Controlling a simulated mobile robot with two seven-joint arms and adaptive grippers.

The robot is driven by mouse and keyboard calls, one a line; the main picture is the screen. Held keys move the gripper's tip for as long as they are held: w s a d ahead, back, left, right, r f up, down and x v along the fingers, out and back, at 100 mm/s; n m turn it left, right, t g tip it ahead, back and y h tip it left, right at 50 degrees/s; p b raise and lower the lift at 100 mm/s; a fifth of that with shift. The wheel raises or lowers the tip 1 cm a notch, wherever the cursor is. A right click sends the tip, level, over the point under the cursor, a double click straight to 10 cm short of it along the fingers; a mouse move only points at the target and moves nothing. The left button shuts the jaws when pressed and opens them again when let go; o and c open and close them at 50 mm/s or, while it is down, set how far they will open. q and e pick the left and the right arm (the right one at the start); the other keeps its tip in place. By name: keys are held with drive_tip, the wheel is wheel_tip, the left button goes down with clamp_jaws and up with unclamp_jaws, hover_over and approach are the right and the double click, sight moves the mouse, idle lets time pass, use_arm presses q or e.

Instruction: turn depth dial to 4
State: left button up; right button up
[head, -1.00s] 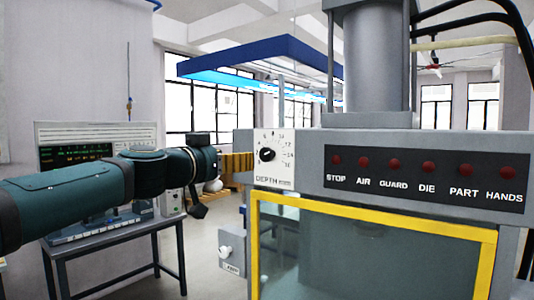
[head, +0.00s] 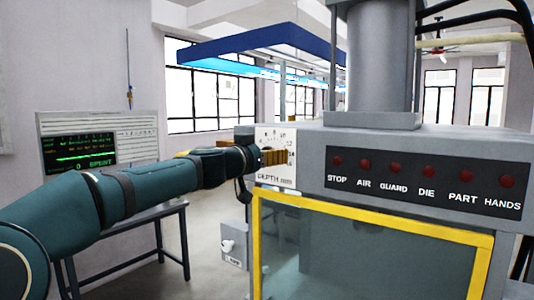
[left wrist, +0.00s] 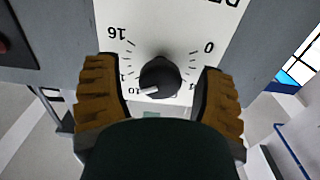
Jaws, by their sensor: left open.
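The depth dial (left wrist: 160,77) is a round black knob with a white pointer on a white scale plate (left wrist: 180,25). The left wrist view shows the plate upside down, with the pointer toward the lower left near the mark 10. My left gripper (left wrist: 160,73) is open, with one ribbed orange-brown finger on each side of the knob and visible gaps between. In the head view my left gripper (head: 274,157) is in front of the DEPTH plate (head: 275,178) and hides the knob. My right gripper is not in view.
The grey press has a black panel (head: 427,180) of red lamps right of the plate. A yellow-framed clear guard (head: 370,222) is below. A small grey box (head: 233,245) is at lower left. A bench and a tester with a green screen (head: 80,150) stand behind my left arm.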

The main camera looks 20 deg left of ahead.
use_arm(q)
drive_tip(key=c, duration=1.2)
